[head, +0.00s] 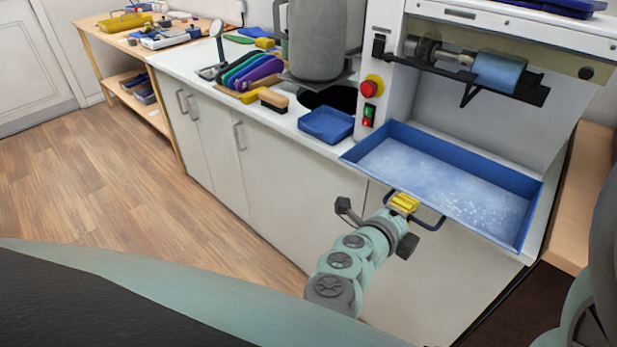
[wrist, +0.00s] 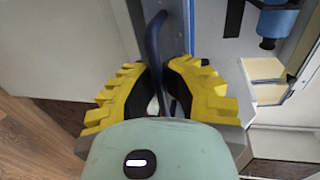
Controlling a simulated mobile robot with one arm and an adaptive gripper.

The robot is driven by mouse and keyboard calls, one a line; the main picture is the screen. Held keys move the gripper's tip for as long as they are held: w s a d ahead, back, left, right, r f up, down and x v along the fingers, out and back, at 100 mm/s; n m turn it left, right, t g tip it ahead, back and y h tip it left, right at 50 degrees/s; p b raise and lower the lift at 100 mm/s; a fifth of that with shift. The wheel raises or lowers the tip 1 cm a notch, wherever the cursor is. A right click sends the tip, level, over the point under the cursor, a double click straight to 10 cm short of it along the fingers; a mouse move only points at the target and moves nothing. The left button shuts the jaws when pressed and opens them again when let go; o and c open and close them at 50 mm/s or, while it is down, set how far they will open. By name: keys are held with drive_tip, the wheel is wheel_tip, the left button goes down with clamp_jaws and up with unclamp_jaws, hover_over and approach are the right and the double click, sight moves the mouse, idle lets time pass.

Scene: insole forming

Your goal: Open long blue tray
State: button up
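The long blue tray (head: 440,178) lies under the machine at the right of the head view. It has no cover, and pale dust or specks show on its floor. A dark blue bar handle (head: 432,222) sticks out from its front side. My gripper (head: 405,202) is at the left part of this handle. In the wrist view, the handle (wrist: 154,42) runs down between the yellow fingers of my gripper (wrist: 159,78). The dark finger pads are closed in on both sides of the bar. Part of the bar is hidden between the fingers.
The white machine (head: 388,50) has a red stop button (head: 371,87) and a roller above the tray. A small blue tray (head: 326,124) and coloured insoles (head: 250,71) lie on the counter to the left. White cabinet fronts (head: 290,180) stand below. The wooden floor (head: 120,180) is clear.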

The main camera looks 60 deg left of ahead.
drive_tip(key=o, duration=0.3)
drive_tip(key=shift+w+r, duration=0.15)
drive_tip(key=shift+w, duration=0.1)
drive_tip(key=shift+d, duration=0.1)
drive_tip(key=v, duration=1.2)
drive_tip(key=shift+s, duration=0.1)
drive_tip(key=shift+o, duration=0.2)
